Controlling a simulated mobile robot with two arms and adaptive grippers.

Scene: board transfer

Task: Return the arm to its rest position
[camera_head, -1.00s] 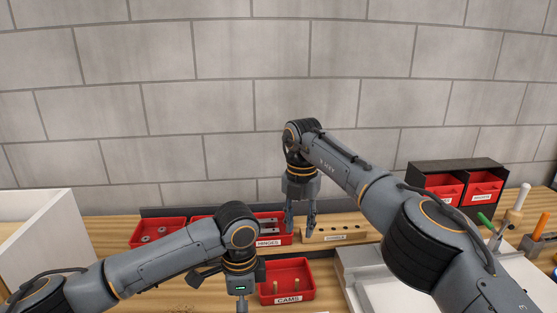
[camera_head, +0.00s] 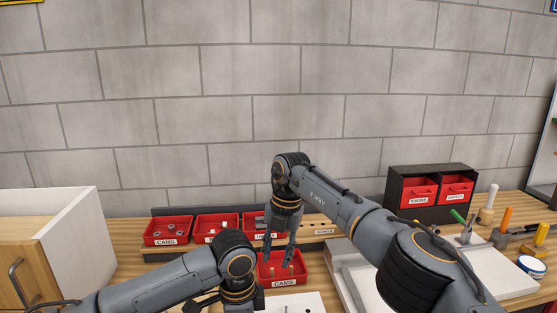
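My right arm reaches in from the right, and its gripper (camera_head: 277,264) points down with its two fingers apart. It hangs in front of the back row of bins, and its fingertips overlap the front red CAMS bin (camera_head: 285,282) in the picture. I see nothing between the fingers. My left arm (camera_head: 165,283) comes in low from the left, with its wrist (camera_head: 237,268) near the bottom edge. The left gripper's fingers are cut off below the frame.
Red bins, including a back CAMS bin (camera_head: 166,241), stand along the wall beside a wooden block with holes (camera_head: 318,231). A black rack with red drawers (camera_head: 433,170) stands at right, near tools and a white tray (camera_head: 510,283). A white-sided wooden cabinet (camera_head: 75,240) is at left.

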